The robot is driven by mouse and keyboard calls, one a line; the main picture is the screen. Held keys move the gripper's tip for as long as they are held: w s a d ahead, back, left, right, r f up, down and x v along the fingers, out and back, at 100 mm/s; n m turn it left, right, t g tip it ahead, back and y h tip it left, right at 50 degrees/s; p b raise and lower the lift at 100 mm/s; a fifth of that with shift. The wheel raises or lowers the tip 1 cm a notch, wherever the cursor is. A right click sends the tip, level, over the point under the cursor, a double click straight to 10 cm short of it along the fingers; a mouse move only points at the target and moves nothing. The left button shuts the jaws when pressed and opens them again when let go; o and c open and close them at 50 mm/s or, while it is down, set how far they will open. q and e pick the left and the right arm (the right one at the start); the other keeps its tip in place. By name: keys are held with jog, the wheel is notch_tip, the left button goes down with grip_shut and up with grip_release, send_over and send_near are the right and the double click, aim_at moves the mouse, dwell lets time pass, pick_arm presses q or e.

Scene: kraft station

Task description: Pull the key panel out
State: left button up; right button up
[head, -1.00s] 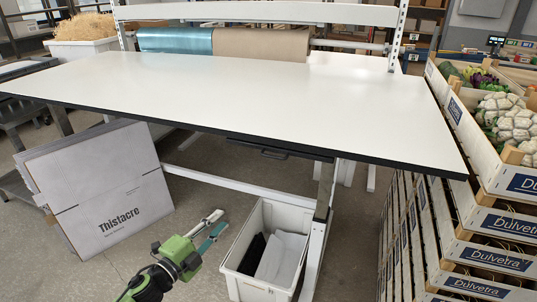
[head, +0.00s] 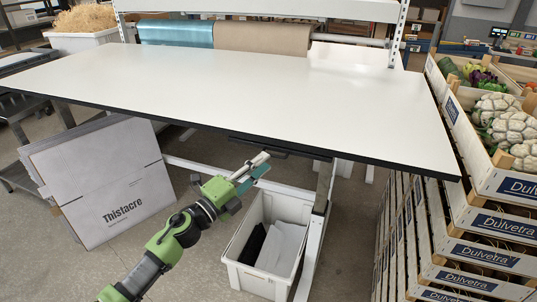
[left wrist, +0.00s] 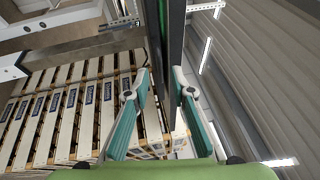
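The key panel (head: 258,147) appears as a thin dark slide-out piece under the front edge of the white worktable (head: 250,90). Only its dark front shows in the head view. My left gripper (head: 259,162) is just below and in front of it, fingers pointing up and right toward it. In the left wrist view my left gripper (left wrist: 160,78) is open, with a teal-padded finger on each side of a long dark edge. I cannot tell whether that edge is the panel or the tabletop, or whether the fingers touch it. My right gripper is not in view.
A white bin (head: 268,240) with dark and pale contents stands under the table beside a table leg. A flat Thistacre carton (head: 105,180) leans at the left. Stacked Dulvetra crates (head: 480,250) stand close at the right. The tabletop is bare at the front.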

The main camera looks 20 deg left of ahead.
pick_arm(q)
jog(key=shift+x, duration=1.75)
